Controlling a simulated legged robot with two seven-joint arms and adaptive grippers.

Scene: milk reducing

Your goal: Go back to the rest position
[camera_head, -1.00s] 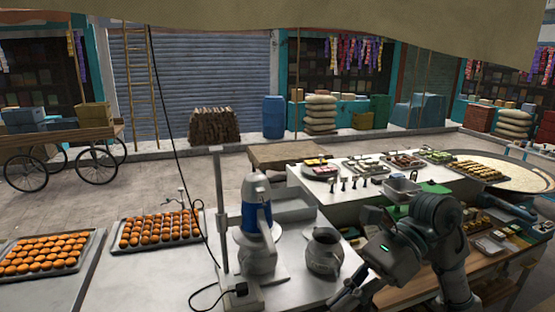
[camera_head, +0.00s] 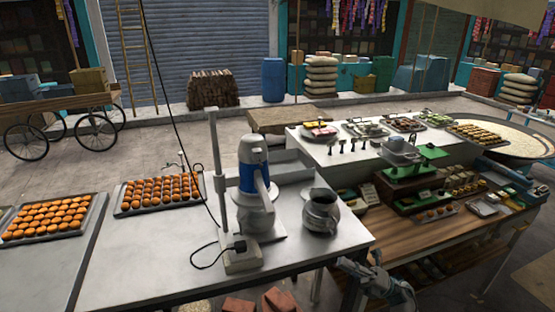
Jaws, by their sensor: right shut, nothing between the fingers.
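My right gripper (camera_head: 362,268) shows at the bottom, right of centre, low beside the front right corner of the metal counter (camera_head: 145,262). It is shut and holds nothing. Part of my right arm is cut off by the bottom edge of the picture. My left gripper is out of view. On the counter, a blue and silver machine (camera_head: 255,180) stands upright on its stand, with a metal pot (camera_head: 320,212) to its right. Both are apart from my right gripper.
A wooden table (camera_head: 440,248) with a green scale (camera_head: 412,166) and small goods stands to the right. Trays of orange sweets (camera_head: 158,194) lie on the counter's left part. Red bricks (camera_head: 280,299) lie below its front edge. A black cable hangs over the counter.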

